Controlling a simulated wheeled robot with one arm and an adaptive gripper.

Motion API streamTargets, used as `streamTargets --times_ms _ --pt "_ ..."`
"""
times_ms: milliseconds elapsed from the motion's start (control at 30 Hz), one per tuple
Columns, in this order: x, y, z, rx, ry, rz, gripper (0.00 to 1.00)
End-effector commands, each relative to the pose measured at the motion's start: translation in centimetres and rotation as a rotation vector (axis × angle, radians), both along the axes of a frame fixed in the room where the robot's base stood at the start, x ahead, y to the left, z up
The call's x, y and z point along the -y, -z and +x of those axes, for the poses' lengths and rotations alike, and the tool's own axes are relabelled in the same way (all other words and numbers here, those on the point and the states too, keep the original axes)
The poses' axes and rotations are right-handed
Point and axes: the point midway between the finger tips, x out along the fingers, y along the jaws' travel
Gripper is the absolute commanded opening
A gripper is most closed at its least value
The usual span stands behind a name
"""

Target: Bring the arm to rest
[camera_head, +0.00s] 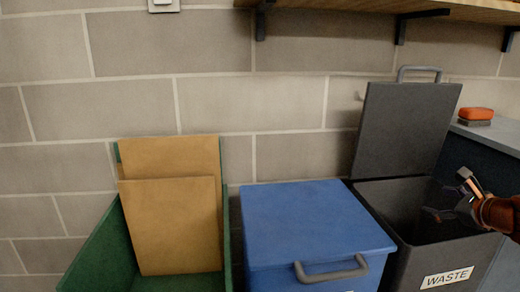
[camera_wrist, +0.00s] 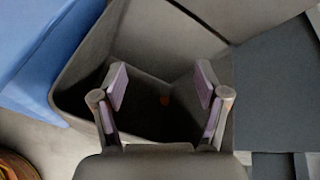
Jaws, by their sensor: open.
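My gripper (camera_head: 452,200) is at the right of the head view, over the open mouth of the dark grey bin marked WASTE (camera_head: 447,278). In the wrist view my gripper (camera_wrist: 161,88) has its two fingers spread apart with nothing between them. The bin (camera_wrist: 75,82) opens below the fingers there. Its inside is dark, and a small orange spot (camera_wrist: 165,100) shows deep in it; I cannot tell what it is.
The WASTE bin's lid (camera_head: 405,130) stands raised against the block wall. A blue bin (camera_head: 315,220) with a shut lid is beside it. A green bin (camera_head: 105,250) holds brown panels (camera_head: 172,225). An orange sponge-like block (camera_head: 476,113) lies on the right counter. A wooden shelf (camera_head: 400,8) overhangs.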

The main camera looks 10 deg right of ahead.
Motion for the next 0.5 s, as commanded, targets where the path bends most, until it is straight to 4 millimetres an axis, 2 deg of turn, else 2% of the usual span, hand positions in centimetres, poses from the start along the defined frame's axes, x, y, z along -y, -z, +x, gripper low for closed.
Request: streamTargets --times_ms 33,100,300,500 --pt "-2.7 -2.4 0.8 -0.019 -0.073 -0.04 0.74" --pt "-6.1 -3.8 1.6 -0.046 -0.172 -0.101 0.74" --pt "-15.4 -6.9 2.0 -0.115 -0.451 -0.272 0.74" --pt "-23.4 -9.6 0.5 -0.172 -0.721 -0.442 0.74"
